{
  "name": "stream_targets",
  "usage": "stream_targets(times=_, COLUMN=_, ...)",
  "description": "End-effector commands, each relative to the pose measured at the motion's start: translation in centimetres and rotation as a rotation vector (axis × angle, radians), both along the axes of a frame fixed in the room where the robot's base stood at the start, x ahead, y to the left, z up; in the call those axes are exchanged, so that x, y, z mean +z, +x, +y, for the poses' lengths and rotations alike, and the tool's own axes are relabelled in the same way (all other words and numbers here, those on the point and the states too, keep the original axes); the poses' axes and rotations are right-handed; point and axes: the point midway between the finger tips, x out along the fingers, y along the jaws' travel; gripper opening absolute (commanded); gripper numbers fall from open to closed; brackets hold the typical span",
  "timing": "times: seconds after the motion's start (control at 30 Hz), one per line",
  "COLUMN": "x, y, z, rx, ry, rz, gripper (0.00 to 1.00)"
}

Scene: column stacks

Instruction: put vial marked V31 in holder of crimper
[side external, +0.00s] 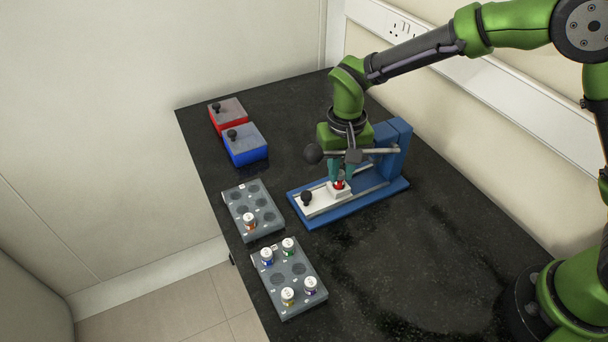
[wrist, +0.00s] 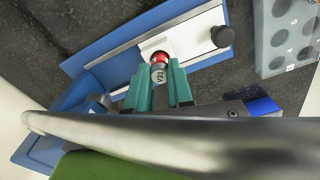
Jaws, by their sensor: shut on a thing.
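The vial marked V31 (wrist: 158,74) has a white top with its label facing the wrist camera and a red body. My gripper (wrist: 159,84), with teal fingers, is shut on it. In the side view, my gripper (side external: 342,176) points down over the white holder (side external: 312,202) of the blue crimper (side external: 335,213). The vial's red part (side external: 339,185) shows right at the holder's raised block. I cannot tell whether the vial is seated in the holder or just above it. The holder (wrist: 178,41) has a black knob and sits on rails.
The crimper's blue upright (side external: 396,150) and lever stand close beside my gripper. Two grey racks (side external: 256,228) (side external: 312,300) hold several capped vials at the left and front. A red box (side external: 232,108) and a blue box (side external: 246,152) stand farther back. The table's right front is clear.

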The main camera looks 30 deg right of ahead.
Motion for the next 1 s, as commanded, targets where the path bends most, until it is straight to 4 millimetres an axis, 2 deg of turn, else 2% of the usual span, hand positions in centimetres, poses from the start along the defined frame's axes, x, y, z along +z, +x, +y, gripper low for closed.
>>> stream_targets(times=0.47, x=-0.70, y=-0.02, z=0.01, rx=0.000, ry=0.000, rz=0.000, gripper=0.00)
stream_targets(times=0.5, x=-0.69, y=-0.02, z=0.01, rx=0.000, ry=0.000, rz=0.000, gripper=0.24)
stream_targets(times=0.67, x=-0.69, y=-0.02, z=0.01, rx=0.000, ry=0.000, rz=0.000, gripper=0.49)
stream_targets(times=0.87, x=-0.68, y=-0.01, z=0.00, rx=0.000, ry=0.000, rz=0.000, gripper=0.51)
stream_targets(times=1.0, x=-0.68, y=-0.02, z=0.01, rx=0.000, ry=0.000, rz=0.000, gripper=0.68)
